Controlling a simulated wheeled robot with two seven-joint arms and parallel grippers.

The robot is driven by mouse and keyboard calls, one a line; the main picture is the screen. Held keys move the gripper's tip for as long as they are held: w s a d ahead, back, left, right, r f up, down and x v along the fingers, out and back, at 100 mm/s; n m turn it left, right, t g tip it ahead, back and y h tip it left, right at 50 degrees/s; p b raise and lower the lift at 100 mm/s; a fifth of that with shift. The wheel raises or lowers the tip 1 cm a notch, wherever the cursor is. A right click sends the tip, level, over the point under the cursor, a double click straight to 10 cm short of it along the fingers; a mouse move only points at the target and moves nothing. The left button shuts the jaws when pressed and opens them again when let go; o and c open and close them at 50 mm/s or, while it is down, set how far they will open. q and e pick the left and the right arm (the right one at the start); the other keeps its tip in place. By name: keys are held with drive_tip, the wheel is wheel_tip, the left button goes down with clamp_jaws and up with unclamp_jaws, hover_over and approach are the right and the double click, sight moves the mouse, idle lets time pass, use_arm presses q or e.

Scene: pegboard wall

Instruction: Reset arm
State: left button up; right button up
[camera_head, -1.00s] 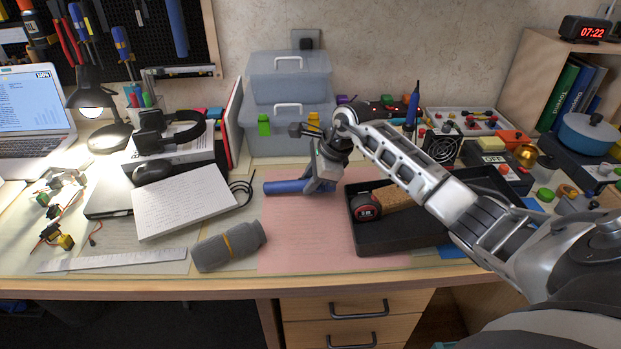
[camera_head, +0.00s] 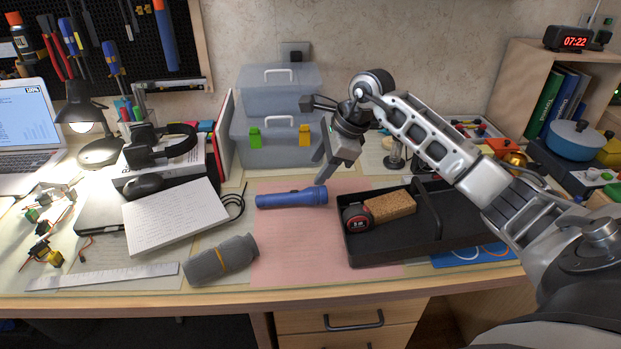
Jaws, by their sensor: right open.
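My right arm comes in from the right edge and reaches over the black tray. Its gripper (camera_head: 325,168) is open and empty, held above the back of the pink mat, with its fingers pointing down. A blue flashlight (camera_head: 291,198) lies flat on the pink mat (camera_head: 290,243), below and slightly left of the gripper and apart from it. My left gripper does not show.
A black tray (camera_head: 395,256) holding a tape measure (camera_head: 357,217) and a cork-coloured block (camera_head: 390,207) is right of the mat. Clear plastic boxes (camera_head: 275,95) stand behind. A grey rolled pouch (camera_head: 220,260) and a notepad (camera_head: 175,217) lie left. The front of the mat is clear.

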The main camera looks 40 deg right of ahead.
drive_tip(key=shift+v, duration=1.15)
